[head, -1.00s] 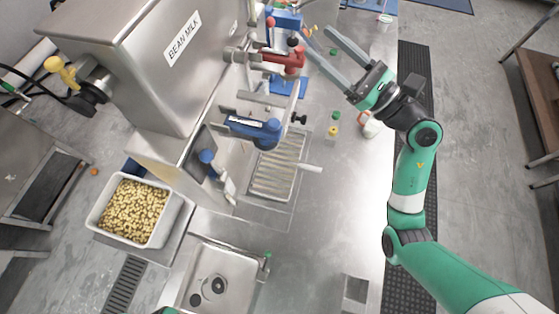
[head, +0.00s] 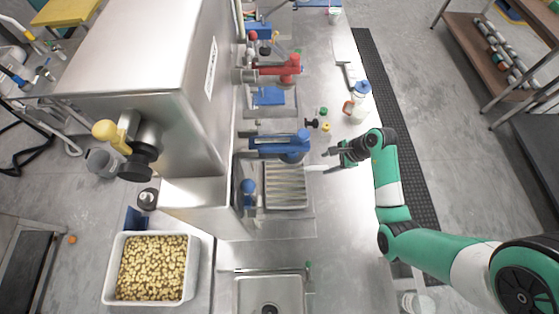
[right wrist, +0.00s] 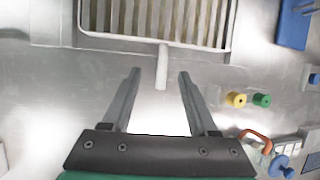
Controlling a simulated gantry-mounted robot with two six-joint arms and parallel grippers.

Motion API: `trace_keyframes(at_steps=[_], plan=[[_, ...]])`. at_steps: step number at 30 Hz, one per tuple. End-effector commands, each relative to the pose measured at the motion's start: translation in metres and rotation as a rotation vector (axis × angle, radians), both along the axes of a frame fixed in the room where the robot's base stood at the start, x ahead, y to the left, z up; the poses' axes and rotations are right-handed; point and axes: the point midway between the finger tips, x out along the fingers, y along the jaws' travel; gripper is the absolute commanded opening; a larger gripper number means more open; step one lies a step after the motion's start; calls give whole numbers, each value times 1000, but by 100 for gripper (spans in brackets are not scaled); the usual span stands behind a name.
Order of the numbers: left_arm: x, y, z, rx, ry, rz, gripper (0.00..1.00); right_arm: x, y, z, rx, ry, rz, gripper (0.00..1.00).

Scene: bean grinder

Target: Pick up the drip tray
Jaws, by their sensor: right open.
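The drip tray (head: 286,206) is a pale-rimmed slatted tray lying below the blue-handled tap on the steel counter. Its short white handle (head: 316,169) sticks out to the right. In the right wrist view the tray (right wrist: 158,41) is at the top, and its handle (right wrist: 162,68) points down between my fingertips. My right gripper (head: 331,160) is open and empty, just right of the handle. In the right wrist view its fingers (right wrist: 160,74) lie on either side of the handle. I cannot tell whether they touch it or how high they are. My left gripper is out of view.
The blue tap (head: 278,145) overhangs the tray's far edge. A blue-capped bottle (head: 358,101) and small yellow (head: 326,128) and green (head: 323,111) pieces stand farther back. A sink (head: 270,293) and a bean bin (head: 151,268) are nearer. The counter right of the sink is clear.

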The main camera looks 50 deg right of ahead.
Motion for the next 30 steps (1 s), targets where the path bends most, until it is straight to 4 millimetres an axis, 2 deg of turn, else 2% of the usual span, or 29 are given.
trace_keyframes(at_steps=[3,7,14,21,24,30], plan=[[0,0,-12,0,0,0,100,10,3,-26,2,2,3,60],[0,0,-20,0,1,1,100,19,6,-45,2,0,2,60],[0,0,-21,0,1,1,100,24,6,-52,0,-2,1,60],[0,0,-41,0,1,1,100,42,6,-88,0,-2,2,60],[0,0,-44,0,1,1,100,46,7,-96,0,-2,1,60],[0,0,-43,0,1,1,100,47,7,-96,0,-3,0,60]])
